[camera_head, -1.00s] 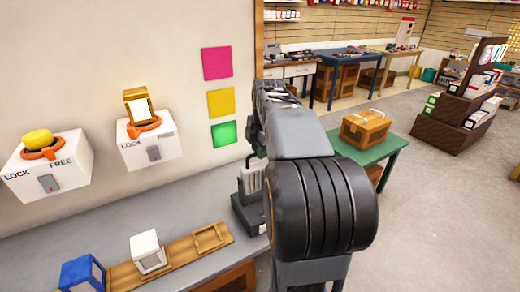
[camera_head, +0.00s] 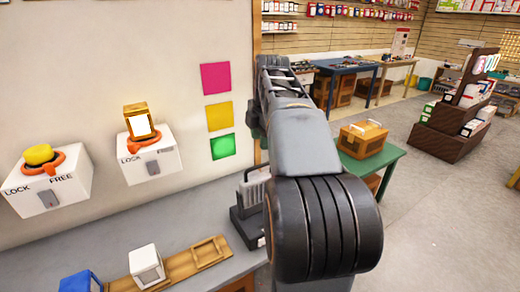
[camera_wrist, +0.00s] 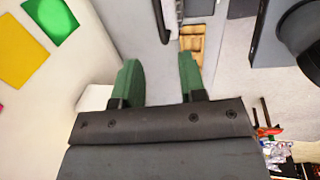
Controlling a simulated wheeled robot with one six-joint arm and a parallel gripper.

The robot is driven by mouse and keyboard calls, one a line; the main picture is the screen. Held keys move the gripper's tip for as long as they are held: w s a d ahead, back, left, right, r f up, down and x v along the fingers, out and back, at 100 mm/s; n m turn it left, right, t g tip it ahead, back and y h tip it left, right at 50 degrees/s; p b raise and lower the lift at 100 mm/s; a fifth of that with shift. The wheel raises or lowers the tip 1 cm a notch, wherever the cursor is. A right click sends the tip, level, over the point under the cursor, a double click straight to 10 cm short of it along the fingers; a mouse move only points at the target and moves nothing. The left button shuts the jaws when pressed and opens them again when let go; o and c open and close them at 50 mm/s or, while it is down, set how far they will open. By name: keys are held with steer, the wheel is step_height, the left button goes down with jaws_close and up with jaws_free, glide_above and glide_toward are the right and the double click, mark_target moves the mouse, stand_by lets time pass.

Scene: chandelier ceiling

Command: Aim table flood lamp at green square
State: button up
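The table flood lamp (camera_head: 253,190) is a grey finned body on a dark base. It stands on the counter's right end and is partly hidden by my arm. The green square (camera_head: 223,146) is the lowest of three on the wall, up and left of the lamp; it also shows in the wrist view (camera_wrist: 51,18). My gripper (camera_wrist: 160,62) has two green fingers spread wide with nothing between them. A pale part with dark edges lies beyond the fingers in the wrist view; I cannot tell whether it is the lamp. The head view hides my fingertips behind the arm.
Yellow (camera_head: 220,116) and pink (camera_head: 216,78) squares are above the green one. Two LOCK/FREE boxes (camera_head: 152,165) jut from the wall. A wooden rack (camera_head: 185,267) holds a white cube lamp (camera_head: 146,264); a blue one (camera_head: 78,282) is beside it. A green table (camera_head: 375,162) stands right.

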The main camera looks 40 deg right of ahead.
steer(key=shift+s+r+p, duration=0.15)
steer(key=shift+s+r, duration=0.05)
steer(key=shift+r, duration=0.85)
steer(key=shift+s+r+p, duration=0.15)
steer(key=shift+s+r, duration=0.05)
steer(key=shift+r, duration=0.8)
steer(key=a+f+m+p, duration=0.2)
steer(key=a+f+m, duration=0.4)
steer(key=f+m, duration=0.7)
steer(key=s+a+f+m+p, duration=0.1)
steer(key=s+a+p, duration=0.1)
steer(key=s+a, duration=0.2)
steer(key=s+a+f+m+t+p, duration=0.1)
steer(key=s+a, duration=0.3)
steer(key=a, duration=0.6)
steer(key=shift+s+a+f+m+p, duration=0.2)
steer(key=shift+s+a+m+p, duration=0.1)
steer(key=shift+m+p, duration=0.3)
steer(key=shift+d, duration=0.15)
